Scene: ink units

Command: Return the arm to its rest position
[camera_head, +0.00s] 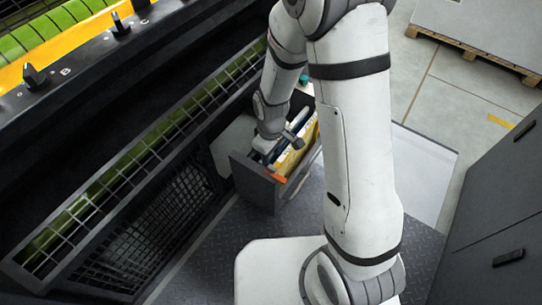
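My arm rises through the middle of the head view, bends at the top and comes back down on the left. Its end, my gripper (284,147), is low over a grey open-topped box (257,183). The fingers are small and partly hidden, so I cannot tell whether they are open or shut, or whether they touch anything. Inside the box are a yellow item (297,155) and a white-and-blue item (266,146). An orange piece (279,178) shows at its near rim.
A dark machine with a wire-mesh guard (150,150) and green rollers runs along the left. Black knobs (35,76) stand on its upper ledge. A grey cabinet (497,215) stands at the right. A pallet (470,48) is at the back right. Open floor (445,95) lies between.

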